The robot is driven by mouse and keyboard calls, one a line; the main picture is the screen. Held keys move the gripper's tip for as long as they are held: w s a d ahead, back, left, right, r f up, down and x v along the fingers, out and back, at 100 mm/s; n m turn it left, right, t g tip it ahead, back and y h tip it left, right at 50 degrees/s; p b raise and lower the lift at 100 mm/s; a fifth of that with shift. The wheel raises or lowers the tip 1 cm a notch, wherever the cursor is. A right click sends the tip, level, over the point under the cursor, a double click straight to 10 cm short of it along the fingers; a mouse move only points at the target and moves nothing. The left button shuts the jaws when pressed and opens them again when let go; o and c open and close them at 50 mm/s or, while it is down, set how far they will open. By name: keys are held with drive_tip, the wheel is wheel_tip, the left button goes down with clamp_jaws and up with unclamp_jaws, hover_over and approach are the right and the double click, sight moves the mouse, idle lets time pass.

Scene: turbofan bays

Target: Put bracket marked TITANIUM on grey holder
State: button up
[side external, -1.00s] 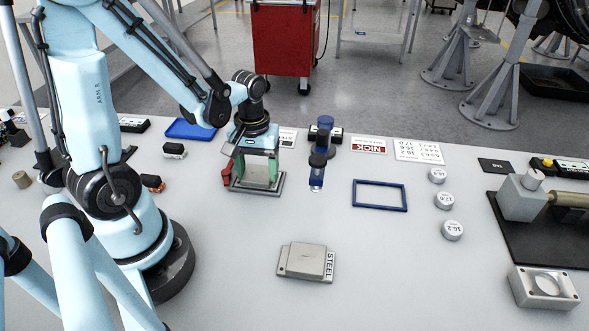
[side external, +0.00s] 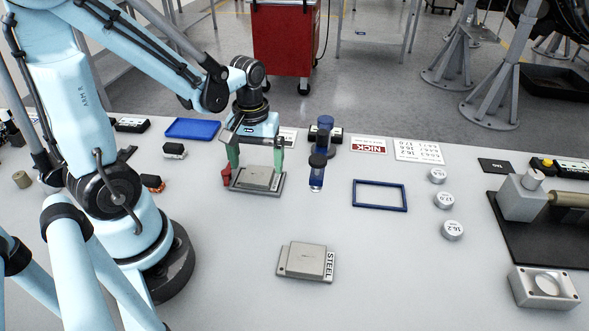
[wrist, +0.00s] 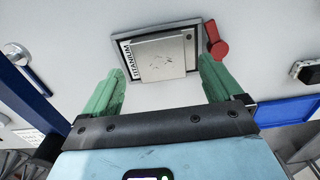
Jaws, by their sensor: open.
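The bracket marked TITANIUM (side external: 257,178) lies flat inside the grey holder (side external: 255,191), near the back of the table. In the wrist view its label reads TITANIUM along the left side of the bracket (wrist: 165,58), and the rim of the holder (wrist: 150,30) shows around it. My gripper (side external: 256,164) is open with its green fingers apart, just above the bracket and touching nothing that I can make out. It also shows in the wrist view (wrist: 160,66), empty between the fingers.
A red part (side external: 227,176) is at the holder's left side. A bracket marked STEEL (side external: 306,261) lies in front. A blue tray (side external: 190,128) is behind left.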

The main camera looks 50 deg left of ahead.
sight(258, 174)
wheel_tip(258, 174, up, 9)
drive_tip(key=shift+r, duration=0.2)
idle(0.4)
drive_tip(key=shift+f, duration=0.1)
drive_tip(key=shift+f, duration=6.05)
drive_tip(key=shift+r, duration=0.1)
wheel_tip(258, 174, up, 16)
drive_tip(key=shift+o, duration=0.3)
